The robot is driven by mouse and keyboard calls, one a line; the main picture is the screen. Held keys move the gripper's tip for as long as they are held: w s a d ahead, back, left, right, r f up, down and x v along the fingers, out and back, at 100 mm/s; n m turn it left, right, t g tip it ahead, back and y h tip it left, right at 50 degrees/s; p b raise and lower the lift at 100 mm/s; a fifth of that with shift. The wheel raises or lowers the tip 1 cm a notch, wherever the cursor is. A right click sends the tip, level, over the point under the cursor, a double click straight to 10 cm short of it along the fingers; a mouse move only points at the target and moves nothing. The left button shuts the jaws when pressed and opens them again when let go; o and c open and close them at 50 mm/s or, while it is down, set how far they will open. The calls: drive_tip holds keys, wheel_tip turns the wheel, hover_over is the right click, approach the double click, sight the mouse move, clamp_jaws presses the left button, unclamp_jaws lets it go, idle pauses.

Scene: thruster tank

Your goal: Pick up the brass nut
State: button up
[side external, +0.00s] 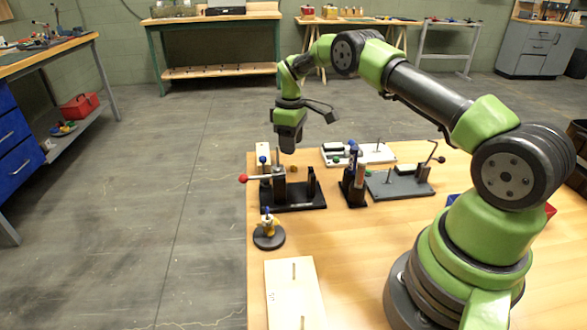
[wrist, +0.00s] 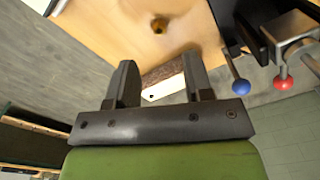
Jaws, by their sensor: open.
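The brass nut (wrist: 159,25) lies on the wooden tabletop in the upper middle of the wrist view, a small golden piece with a dark centre. In the side view a small brass-coloured piece (side external: 294,168), likely the same nut, lies behind the black fixture. My gripper (side external: 288,149) points down above the table near it, and its fingertips are hard to make out there. In the wrist view my gripper (wrist: 158,63) is open, with nothing held between its two dark fingers. The nut shows beyond the fingertips, apart from them.
A black fixture (side external: 300,197) with a red-knobbed lever (side external: 243,178) stands close by. Its red knob (wrist: 283,83) and a blue knob (wrist: 240,87) show right of the fingers. A pen holder (side external: 353,190), grey plate (side external: 398,186) and white plate (side external: 375,153) stand to the right.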

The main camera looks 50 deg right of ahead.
sight(293, 171)
drive_tip(key=f, duration=0.6)
drive_tip(key=shift+s+f, duration=0.25)
drive_tip(key=shift+f, duration=0.05)
clamp_jaws()
